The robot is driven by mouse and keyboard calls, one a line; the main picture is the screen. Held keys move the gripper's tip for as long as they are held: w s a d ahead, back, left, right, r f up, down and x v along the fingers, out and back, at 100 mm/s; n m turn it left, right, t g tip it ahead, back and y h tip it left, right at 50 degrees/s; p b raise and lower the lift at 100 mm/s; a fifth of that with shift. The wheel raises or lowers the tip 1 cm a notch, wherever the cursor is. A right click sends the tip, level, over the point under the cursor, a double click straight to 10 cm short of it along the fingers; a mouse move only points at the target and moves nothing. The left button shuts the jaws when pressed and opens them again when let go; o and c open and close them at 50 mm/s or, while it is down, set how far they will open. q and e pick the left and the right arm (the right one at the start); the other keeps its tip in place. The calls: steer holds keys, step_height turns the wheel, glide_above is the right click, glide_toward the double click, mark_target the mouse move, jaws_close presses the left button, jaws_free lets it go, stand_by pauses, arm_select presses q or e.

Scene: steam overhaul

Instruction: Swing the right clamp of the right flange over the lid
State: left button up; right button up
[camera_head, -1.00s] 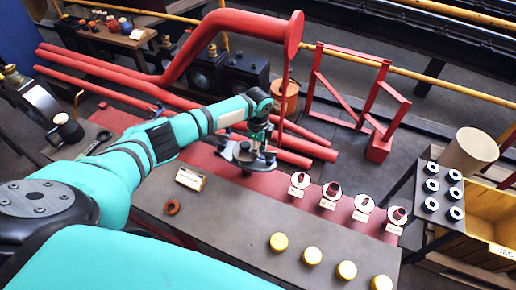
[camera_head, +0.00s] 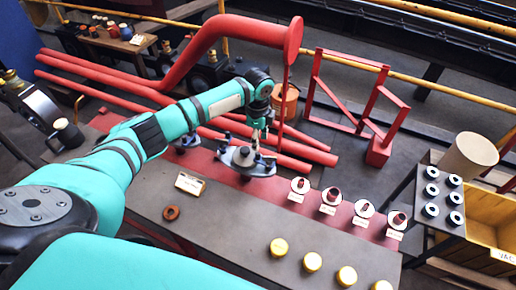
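The right flange (camera_head: 238,166) is a grey plate with a pale lid on the red strip of the bench, with dark clamps at its sides. Its right clamp (camera_head: 269,161) is at the right edge; I cannot tell whether it lies over the lid. My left gripper (camera_head: 256,138) points down just above the right part of this flange. Its fingers are small and dark, so I cannot tell whether they are open, shut or touching the clamp. The left flange (camera_head: 187,143) shows partly behind my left arm. My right gripper is not in view.
Several round white pieces with red centres (camera_head: 329,200) stand right of the flange. Red pipes (camera_head: 110,73) run behind. A small label (camera_head: 190,184) lies left of the flange.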

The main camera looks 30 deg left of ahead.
mark_target(258, 153)
arm_select(q)
steer(key=shift+r, duration=2.1)
